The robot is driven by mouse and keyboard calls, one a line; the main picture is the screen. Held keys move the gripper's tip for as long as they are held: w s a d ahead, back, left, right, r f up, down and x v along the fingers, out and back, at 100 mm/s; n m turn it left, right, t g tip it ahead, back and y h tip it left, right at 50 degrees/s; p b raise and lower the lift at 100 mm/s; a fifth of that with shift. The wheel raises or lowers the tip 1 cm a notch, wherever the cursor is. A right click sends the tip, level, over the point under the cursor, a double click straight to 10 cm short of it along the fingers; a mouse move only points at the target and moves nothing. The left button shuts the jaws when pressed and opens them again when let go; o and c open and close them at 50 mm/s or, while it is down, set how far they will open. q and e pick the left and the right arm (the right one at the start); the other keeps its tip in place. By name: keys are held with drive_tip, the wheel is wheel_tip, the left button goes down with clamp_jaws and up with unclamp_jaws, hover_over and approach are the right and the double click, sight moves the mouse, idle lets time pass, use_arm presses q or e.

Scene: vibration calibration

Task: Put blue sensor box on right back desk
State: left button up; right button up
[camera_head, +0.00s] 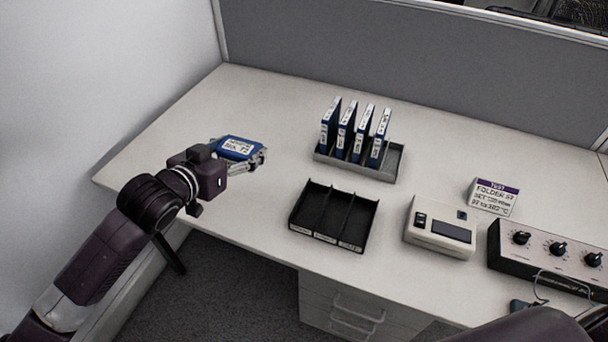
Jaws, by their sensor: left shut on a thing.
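My left gripper (256,157) comes in from the left over the left part of the desk. It is shut on a blue box (237,147) with a white label, held above the desk top; the height of the gap is hard to tell. The white desk (270,104) runs along a grey partition, with bare top behind the held box. My right gripper is not in view; a dark part of my own body shows at the bottom right.
A grey rack (391,165) holds several upright blue folders (347,131). In front are a black divided tray (333,216), a beige device (440,228), a dark control box with knobs (550,256) and a label card (493,196). The desk's back left is clear.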

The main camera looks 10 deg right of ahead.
use_arm(q)
drive_tip(key=shift+s+d+f, duration=0.1)
drive_tip(key=shift+d, duration=0.1)
wheel_tip(320, 180, down, 6)
drive_tip(key=r, duration=0.1)
hover_over(254, 211)
wheel_tip(254, 211, down, 10)
drive_tip(key=shift+s+d+r, duration=0.1)
drive_tip(key=shift+r, duration=0.1)
drive_tip(key=shift+f, duration=0.7)
wheel_tip(254, 211, down, 3)
drive_tip(key=shift+f+b, duration=0.2)
drive_tip(key=shift+b, duration=0.15)
drive_tip(key=shift+f, duration=0.1)
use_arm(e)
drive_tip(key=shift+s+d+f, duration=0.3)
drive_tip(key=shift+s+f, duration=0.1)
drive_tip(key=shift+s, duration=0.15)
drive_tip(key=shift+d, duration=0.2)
use_arm(q)
drive_tip(key=o, duration=1.3)
drive_tip(key=shift+f, duration=0.1)
